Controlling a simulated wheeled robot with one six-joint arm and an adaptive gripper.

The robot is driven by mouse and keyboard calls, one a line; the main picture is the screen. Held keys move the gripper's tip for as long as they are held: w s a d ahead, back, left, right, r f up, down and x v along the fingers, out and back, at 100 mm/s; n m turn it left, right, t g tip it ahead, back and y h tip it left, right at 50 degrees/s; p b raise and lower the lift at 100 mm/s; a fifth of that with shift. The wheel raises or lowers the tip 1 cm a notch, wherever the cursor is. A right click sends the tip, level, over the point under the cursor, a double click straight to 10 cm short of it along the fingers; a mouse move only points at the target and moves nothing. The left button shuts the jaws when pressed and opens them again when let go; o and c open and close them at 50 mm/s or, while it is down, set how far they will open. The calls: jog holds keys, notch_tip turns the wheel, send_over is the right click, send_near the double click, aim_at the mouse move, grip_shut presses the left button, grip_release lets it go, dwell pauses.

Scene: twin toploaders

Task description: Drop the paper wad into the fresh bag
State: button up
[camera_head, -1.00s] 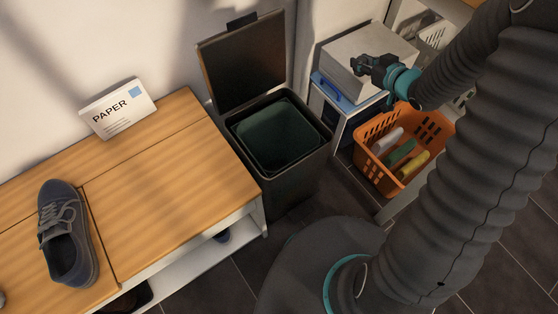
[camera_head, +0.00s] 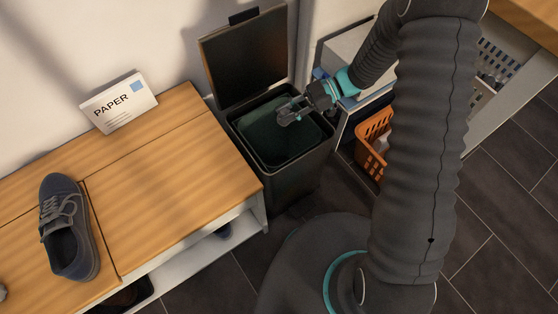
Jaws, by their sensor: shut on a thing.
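The fresh bag (camera_head: 262,138) is a dark green liner inside the open black bin (camera_head: 290,178) in the head view. The bin's lid (camera_head: 245,58) stands up at the back. My gripper (camera_head: 286,116) is over the right part of the bin's opening, with the fingers pointing left and in front of the liner. It is shut on a small greyish thing, taken to be the paper wad, which is hard to tell apart from the fingers. How high it is above the bag's rim is not clear.
A wooden bench (camera_head: 170,190) with a dark shoe (camera_head: 68,235) and a PAPER sign (camera_head: 118,103) is left of the bin. An orange basket (camera_head: 372,142) stands right, partly behind my arm. A grey thing is cut off at the left edge.

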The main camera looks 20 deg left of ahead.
jog(key=shift+f+b, duration=2.25)
jog(key=shift+f, duration=0.6)
jog(key=o, duration=0.8)
jog(key=shift+o, duration=0.2)
jog(key=v, duration=1.2)
